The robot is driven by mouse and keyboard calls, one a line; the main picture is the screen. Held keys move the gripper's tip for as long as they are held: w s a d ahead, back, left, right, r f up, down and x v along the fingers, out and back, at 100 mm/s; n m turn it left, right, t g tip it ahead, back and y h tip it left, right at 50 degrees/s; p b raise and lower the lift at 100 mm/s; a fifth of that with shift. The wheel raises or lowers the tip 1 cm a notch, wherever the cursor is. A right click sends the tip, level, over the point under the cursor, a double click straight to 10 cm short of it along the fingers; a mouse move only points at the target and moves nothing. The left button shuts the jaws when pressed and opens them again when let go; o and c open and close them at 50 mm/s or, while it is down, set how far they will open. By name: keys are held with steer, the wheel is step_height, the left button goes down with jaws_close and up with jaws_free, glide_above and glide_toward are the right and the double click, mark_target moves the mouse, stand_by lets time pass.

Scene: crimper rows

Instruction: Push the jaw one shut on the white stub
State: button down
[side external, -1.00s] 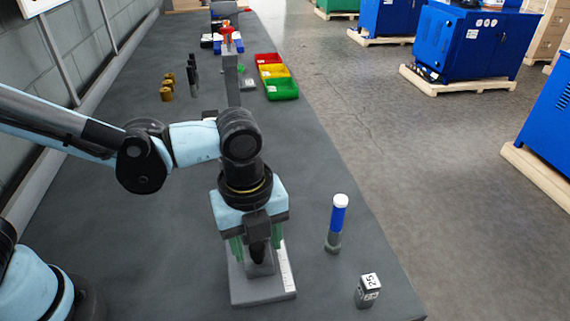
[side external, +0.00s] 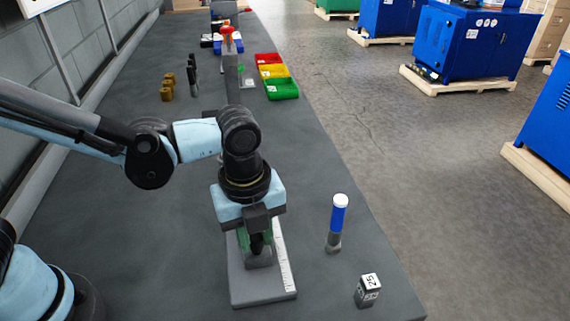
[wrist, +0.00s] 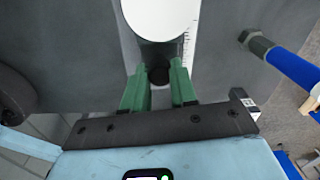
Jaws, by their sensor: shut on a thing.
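My gripper (side external: 256,243) is low over a grey base plate (side external: 262,291) with a white scale strip along its right side. In the wrist view its green fingers (wrist: 160,68) are close together on either side of a dark round piece (wrist: 158,76), and they are shut on it. That piece appears to belong to the jaw; the gripper hides most of it. The white stub (wrist: 160,16) shows in the wrist view as a large white disc at the top edge, partly cut off, beyond the fingertips. My gripper hides it in the side view.
A blue tube with a white top (side external: 338,220) stands right of the plate. A small numbered block (side external: 368,290) is near the table's right edge. The table left of the plate is clear.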

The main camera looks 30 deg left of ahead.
steer(key=shift+w+a, duration=0.7)
steer(key=c, duration=0.9)
jaws_free()
step_height(320, 180, up, 12)
steer(key=shift+s+a+r, duration=0.1)
steer(key=shift+s, duration=0.05)
